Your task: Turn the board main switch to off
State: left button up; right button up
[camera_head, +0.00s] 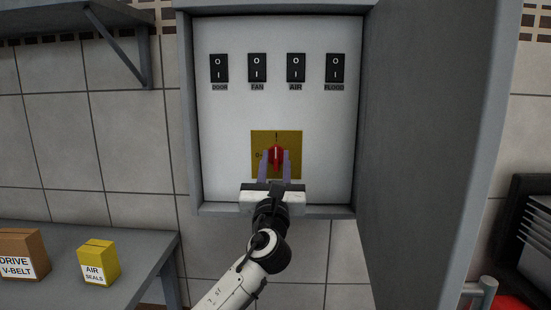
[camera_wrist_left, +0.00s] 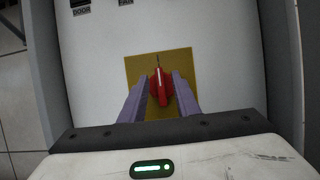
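The main switch is a red rotary knob (camera_head: 276,156) on a yellow plate (camera_head: 258,137) low on the white panel. Its pointer stands upright toward the "I" mark; a "0" mark shows to its left. In the left wrist view, the knob (camera_wrist_left: 161,88) sits between the fingers, with the yellow plate (camera_wrist_left: 139,65) behind. My left gripper (camera_head: 275,160) is in front of the plate, its two purple fingers apart on either side of the knob. Whether they touch its sides is hard to see. My right gripper is in neither view.
Four small rocker switches (camera_head: 257,68) line the panel's top. The grey cabinet door (camera_head: 430,110) stands open on the right. A grey table (camera_head: 130,243) at left holds a brown box (camera_head: 22,250) and a yellow box (camera_head: 98,261). A shelf (camera_head: 70,20) hangs above.

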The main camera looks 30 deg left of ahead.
pick_arm(q)
jog(key=shift+w+a+r, duration=0.2)
jog(key=shift+w+a, duration=0.05)
jog(key=shift+w, duration=0.15)
jog(key=shift+c, duration=0.2)
grip_shut()
